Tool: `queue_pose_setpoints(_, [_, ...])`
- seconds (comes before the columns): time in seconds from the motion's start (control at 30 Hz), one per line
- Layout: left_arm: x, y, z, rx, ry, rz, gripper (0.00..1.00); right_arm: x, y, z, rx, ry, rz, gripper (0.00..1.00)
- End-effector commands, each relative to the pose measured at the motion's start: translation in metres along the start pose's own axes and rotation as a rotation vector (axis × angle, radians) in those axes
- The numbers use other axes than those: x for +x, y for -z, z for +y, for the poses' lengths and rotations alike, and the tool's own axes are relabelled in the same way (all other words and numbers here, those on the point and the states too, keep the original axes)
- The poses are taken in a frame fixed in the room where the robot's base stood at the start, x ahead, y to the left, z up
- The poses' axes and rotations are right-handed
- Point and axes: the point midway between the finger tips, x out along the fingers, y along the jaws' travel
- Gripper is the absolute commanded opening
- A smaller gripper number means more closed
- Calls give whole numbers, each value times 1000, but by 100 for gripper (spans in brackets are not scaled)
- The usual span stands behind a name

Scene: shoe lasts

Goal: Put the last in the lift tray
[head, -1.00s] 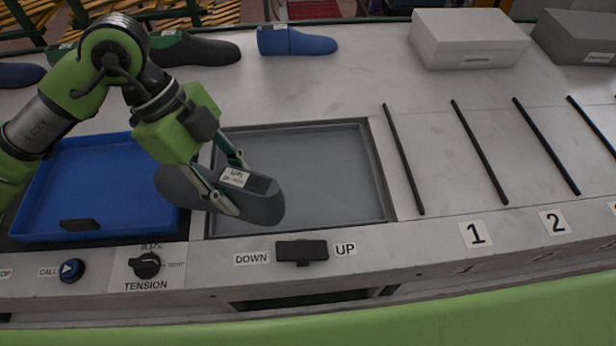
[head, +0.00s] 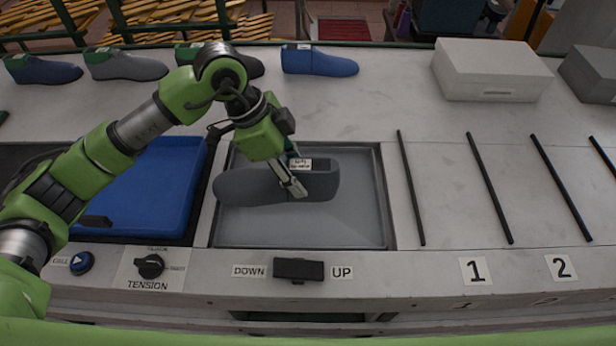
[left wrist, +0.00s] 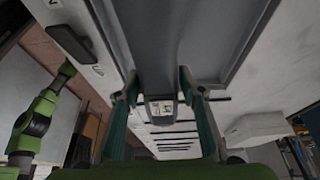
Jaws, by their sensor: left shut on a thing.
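A dark grey last (head: 250,186) with a white label lies lengthwise over the grey lift tray (head: 350,228), toe to the left. My left gripper (head: 296,188) is shut on the last near its heel end. In the head view the last appears within the tray's outline; I cannot tell whether it touches the tray floor. In the left wrist view the last (left wrist: 162,84) shows between the two fingers of my left gripper (left wrist: 160,95). My right gripper is not in the head view.
A blue tray (head: 160,200) is left of the lift tray. A DOWN/UP switch (head: 299,269) and tension knob (head: 149,265) are at the front. Several lasts, including a blue one (head: 320,62), and a white box (head: 490,70) stand behind. Black rods lie right.

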Motion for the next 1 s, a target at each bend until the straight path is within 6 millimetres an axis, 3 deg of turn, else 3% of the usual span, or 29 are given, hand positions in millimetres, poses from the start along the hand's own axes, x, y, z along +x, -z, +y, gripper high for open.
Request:
queue_pose_setpoints(0.1, [23, 1, -16, -2, -4, 1, 0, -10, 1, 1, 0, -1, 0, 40])
queue_pose_setpoints(0.3, [50, 0, -34, 0, -1, 2, 0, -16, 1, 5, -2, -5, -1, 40])
queue_pose_setpoints(0.57, [64, -1, -43, 1, -1, 1, 0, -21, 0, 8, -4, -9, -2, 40])
queue_pose_setpoints(0.8, [89, -12, -42, 1, 0, 3, 0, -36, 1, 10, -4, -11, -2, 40])
queue_pose_setpoints(1.0, [90, -12, -43, 2, 1, 3, 0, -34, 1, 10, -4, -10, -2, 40])
